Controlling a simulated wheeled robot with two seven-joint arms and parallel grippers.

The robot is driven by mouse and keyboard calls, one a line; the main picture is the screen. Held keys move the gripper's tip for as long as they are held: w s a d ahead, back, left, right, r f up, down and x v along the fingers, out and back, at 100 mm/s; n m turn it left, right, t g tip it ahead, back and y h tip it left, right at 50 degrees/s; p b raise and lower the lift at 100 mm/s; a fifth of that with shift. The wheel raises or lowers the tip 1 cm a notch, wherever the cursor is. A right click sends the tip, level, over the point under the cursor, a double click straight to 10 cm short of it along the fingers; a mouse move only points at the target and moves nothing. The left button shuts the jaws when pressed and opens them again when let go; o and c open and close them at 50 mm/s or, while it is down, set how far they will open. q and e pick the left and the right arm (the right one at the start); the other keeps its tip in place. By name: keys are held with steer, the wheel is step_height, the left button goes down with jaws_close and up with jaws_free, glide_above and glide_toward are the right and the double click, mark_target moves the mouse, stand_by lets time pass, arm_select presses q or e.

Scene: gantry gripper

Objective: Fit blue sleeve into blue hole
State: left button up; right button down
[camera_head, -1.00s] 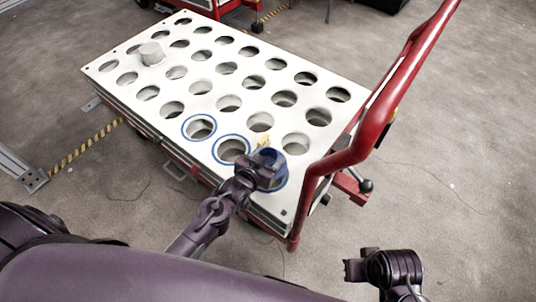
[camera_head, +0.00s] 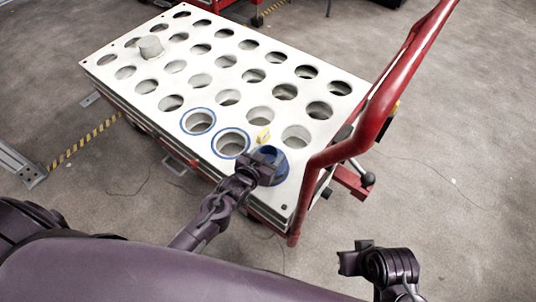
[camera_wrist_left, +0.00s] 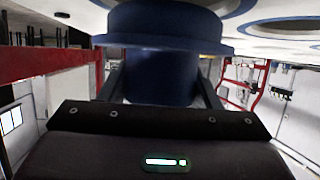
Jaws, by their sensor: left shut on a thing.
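My left gripper (camera_head: 264,167) is shut on the blue sleeve (camera_head: 273,161) at the near right corner of the white perforated plate (camera_head: 225,80). Two blue-ringed holes, one at left (camera_head: 198,121) and one in the middle (camera_head: 232,143), are open and empty. The gripper and sleeve cover the spot beside them, so I cannot tell how the sleeve sits there. My right gripper (camera_head: 352,258) is off the plate at lower right, apparently empty; its jaw gap is unclear.
A thick red handle bar (camera_head: 345,150) rises close to the right of my left gripper. A small yellow piece (camera_head: 263,135) lies beside the sleeve. A grey cylinder (camera_head: 150,46) stands at the plate's far left. Floor at right is clear.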

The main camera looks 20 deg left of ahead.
arm_select(q)
steer(key=shift+r+p, duration=0.1)
steer(key=shift+p, duration=0.3)
arm_select(e)
steer(key=shift+r, duration=0.4)
steer(key=shift+r, duration=0.15)
arm_select(q)
steer(key=shift+p, duration=0.45)
arm_select(e)
steer(key=shift+r, duration=0.3)
